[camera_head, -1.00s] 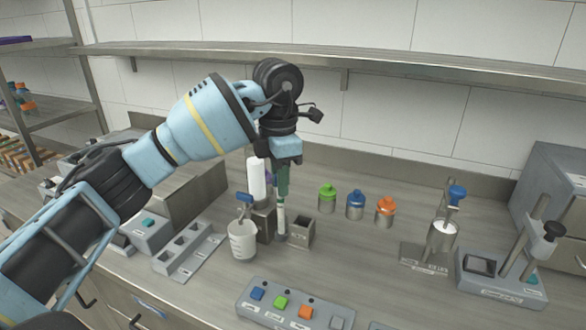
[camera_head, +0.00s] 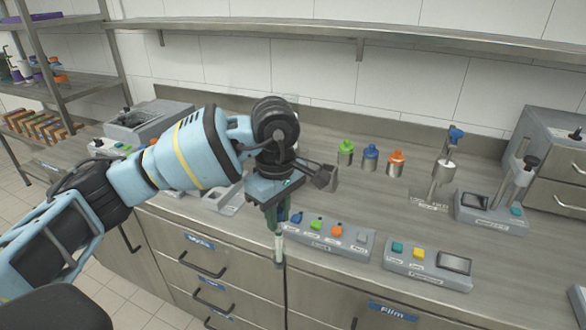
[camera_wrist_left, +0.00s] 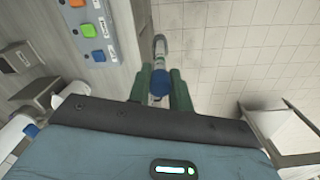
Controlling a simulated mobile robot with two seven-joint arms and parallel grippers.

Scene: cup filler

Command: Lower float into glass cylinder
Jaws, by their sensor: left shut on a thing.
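My left gripper (camera_head: 277,217) points down at the front edge of the counter, in front of the colour-button panel. Its green fingers are shut on a slim pale piece (camera_head: 279,248), which I take to be the float. It hangs below the fingertips, roughly upright. In the left wrist view the float's blue top (camera_wrist_left: 160,83) sits between the two green fingers, with a grey part beyond it. I cannot make out the glass cylinder for certain in either view. My right gripper is not in view.
The button panel (camera_head: 325,238) and a second panel with a screen (camera_head: 428,265) line the counter's front. Green (camera_head: 345,153), blue (camera_head: 370,158) and orange-capped (camera_head: 396,164) jars stand behind. A stand with a cup (camera_head: 443,171) is at right. Drawers (camera_head: 215,262) drop away below the edge.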

